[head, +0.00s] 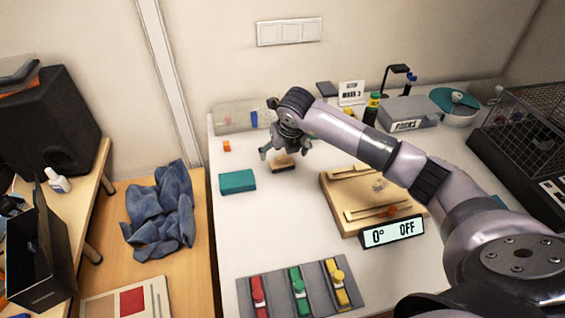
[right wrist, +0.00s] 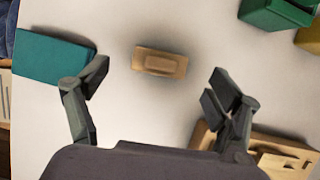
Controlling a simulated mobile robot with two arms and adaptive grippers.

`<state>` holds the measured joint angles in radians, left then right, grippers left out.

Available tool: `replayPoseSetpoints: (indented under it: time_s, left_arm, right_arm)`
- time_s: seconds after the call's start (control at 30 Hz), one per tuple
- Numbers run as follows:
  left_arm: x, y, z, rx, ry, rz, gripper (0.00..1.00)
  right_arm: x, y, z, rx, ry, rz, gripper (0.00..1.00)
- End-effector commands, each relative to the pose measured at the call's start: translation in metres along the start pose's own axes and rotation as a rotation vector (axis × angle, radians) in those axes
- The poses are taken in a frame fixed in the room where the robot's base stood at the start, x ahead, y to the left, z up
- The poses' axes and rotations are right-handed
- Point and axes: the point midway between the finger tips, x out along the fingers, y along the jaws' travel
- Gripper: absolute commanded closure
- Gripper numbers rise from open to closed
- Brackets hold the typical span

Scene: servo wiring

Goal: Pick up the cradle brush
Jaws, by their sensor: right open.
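The cradle brush appears to be the small wooden block (head: 284,164) with a dark underside, on the white table beside the teal block. In the right wrist view the brush (right wrist: 160,62) lies flat, its long side running across the picture, ahead of and between my fingers. My right gripper (head: 285,151) is open and empty above the brush. In the right wrist view my right gripper (right wrist: 158,75) has its fingers spread wide, one to each side of the brush, with clear gaps. My left gripper is not in view.
A teal block (head: 237,182) lies just left of the brush. A wooden board (head: 345,218) with slots stands to the right, behind a display reading "0° OFF" (head: 392,232). A grey mat (head: 277,298) with coloured pieces lies in front. The table between is clear.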

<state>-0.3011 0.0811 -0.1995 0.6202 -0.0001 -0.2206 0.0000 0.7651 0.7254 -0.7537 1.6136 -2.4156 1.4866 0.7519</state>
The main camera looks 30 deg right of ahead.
Motion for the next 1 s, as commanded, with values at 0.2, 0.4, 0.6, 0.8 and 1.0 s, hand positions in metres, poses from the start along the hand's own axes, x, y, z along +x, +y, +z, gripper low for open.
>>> replayPoseSetpoints:
  time_s: [0.2,0.4,0.6,0.8,1.0]
  left_arm:
    - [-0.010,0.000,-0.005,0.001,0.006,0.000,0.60]
    - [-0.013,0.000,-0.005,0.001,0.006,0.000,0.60]
    - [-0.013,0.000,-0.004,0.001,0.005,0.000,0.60]
    - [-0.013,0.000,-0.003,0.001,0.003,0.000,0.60]
    - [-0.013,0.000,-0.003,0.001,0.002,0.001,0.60]
  right_arm:
    - [0.024,-0.002,-0.004,0.001,0.006,0.000,0.15]
    - [0.049,-0.002,-0.005,0.001,0.002,0.001,0.15]
    - [0.053,-0.002,-0.004,-0.001,0.001,0.000,0.15]
    - [0.053,-0.002,-0.004,-0.001,0.001,0.001,0.23]
    - [0.053,-0.002,-0.004,0.000,0.000,0.001,0.36]
